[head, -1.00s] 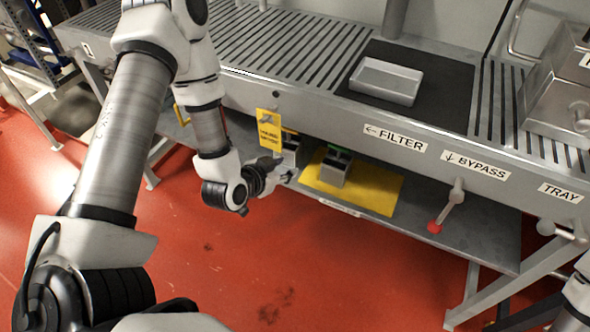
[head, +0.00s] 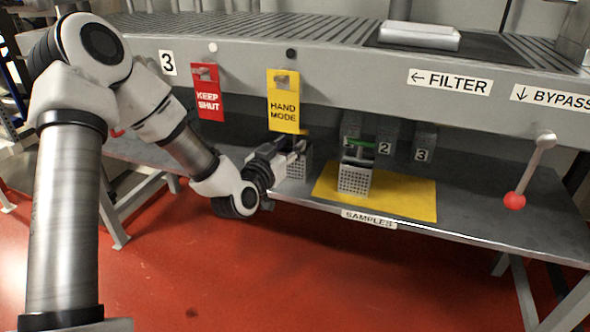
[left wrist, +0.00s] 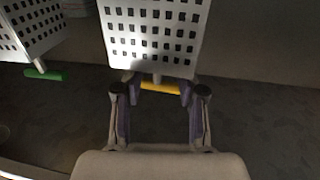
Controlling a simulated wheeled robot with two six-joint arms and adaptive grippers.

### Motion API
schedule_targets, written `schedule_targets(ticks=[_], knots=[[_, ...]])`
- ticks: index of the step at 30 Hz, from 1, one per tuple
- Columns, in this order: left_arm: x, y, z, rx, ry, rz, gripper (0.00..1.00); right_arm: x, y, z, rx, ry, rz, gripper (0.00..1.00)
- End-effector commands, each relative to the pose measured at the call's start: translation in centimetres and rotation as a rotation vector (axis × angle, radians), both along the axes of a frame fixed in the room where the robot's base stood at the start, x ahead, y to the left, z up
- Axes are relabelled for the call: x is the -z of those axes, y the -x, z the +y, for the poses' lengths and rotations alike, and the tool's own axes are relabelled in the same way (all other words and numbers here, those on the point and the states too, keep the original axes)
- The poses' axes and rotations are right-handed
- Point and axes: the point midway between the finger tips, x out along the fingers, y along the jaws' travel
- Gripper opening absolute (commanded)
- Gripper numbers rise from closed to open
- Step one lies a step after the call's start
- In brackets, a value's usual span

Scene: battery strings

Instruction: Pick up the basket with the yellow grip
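The basket with the yellow grip (left wrist: 160,87) shows in the left wrist view as a white perforated box (left wrist: 155,35); its grip lies between my fingertips. In the head view this basket (head: 299,167) stands on the lower shelf, partly hidden by my left gripper (head: 291,150). My left gripper (left wrist: 160,95) is around the yellow grip with its fingers apart, one near each end of the grip. I cannot see clear contact. A second basket (head: 354,181) with a green grip (head: 362,144) stands to the right on a yellow mat (head: 410,196). My right gripper is out of view.
The counter front hangs above the shelf with a yellow HAND MODE tag (head: 284,102) and a red KEEP SHUT tag (head: 208,92) near my left arm. Numbered grey blocks (head: 386,150) stand behind the baskets. A lever with a red knob (head: 514,201) hangs at right.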

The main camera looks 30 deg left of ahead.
Motion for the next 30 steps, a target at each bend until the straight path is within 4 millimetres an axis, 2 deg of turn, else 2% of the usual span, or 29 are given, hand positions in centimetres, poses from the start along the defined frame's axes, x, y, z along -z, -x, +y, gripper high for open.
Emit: schedule_targets(ticks=[1,5,11,12,15,26,30], knots=[[0.8,-1.0,-0.2,0.003,-0.007,-0.003,0.4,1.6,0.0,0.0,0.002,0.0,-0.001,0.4],[0.3,-2.7,0.1,0.001,-0.002,-0.001,0.4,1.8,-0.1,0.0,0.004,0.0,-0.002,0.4],[0.1,-2.8,0.2,0.0,0.0,0.001,0.4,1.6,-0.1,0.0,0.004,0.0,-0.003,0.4],[0.1,-2.8,0.2,0.0,0.0,0.001,0.33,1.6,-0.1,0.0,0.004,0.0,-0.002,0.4],[0.1,-2.8,0.2,0.0,0.0,0.001,0.0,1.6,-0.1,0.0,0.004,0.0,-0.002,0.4],[0.1,-2.8,0.2,0.0,-0.001,0.001,0.0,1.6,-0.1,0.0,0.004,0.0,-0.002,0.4],[-0.6,-2.8,0.2,0.0,-0.001,0.0,0.0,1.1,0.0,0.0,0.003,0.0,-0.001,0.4]])
